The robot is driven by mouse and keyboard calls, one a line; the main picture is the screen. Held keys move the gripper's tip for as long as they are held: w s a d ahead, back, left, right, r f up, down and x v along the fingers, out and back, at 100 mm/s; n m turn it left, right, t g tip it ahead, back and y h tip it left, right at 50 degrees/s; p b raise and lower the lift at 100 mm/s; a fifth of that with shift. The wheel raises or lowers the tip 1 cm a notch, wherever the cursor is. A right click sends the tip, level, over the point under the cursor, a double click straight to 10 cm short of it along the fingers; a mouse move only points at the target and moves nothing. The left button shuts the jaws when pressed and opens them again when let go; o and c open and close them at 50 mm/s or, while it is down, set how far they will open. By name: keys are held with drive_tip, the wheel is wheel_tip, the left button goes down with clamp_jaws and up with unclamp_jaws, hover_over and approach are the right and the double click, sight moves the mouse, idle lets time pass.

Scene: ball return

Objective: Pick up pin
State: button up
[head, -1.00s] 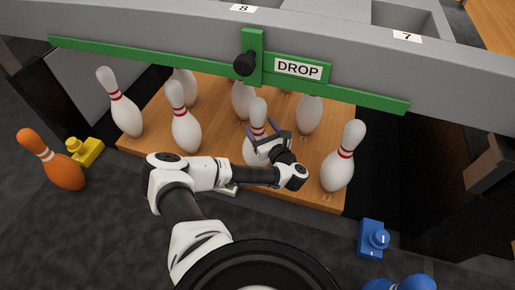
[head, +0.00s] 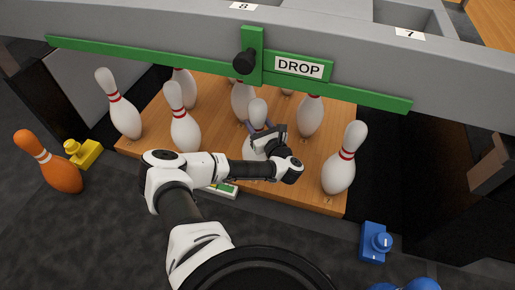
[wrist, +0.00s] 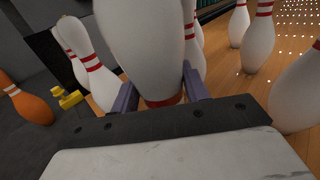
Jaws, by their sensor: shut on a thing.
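A white bowling pin (head: 257,111) with red stripes stands upright on the wooden pin deck, among several others. My gripper (head: 260,128) is shut on it at about the neck. In the head view my wrist hides much of the pin's body. In the wrist view the same pin (wrist: 150,45) stands large between the two purple fingers of my gripper (wrist: 158,92), one on each side, with a red stripe low between them. The pin's foot is hidden.
Other white pins stand close by, one at the right (head: 339,160) and one at the left (head: 183,118). A green DROP bar (head: 370,96) crosses above the deck. An orange pin (head: 50,163), a yellow block (head: 83,153) and a blue block (head: 375,241) are on the dark floor.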

sight(258, 101)
drive_tip(key=shift+r+p, duration=2.15)
drive_tip(key=shift+r, duration=3.05)
clamp_jaws()
drive_tip(key=o, duration=0.8)
unclamp_jaws()
clamp_jaws()
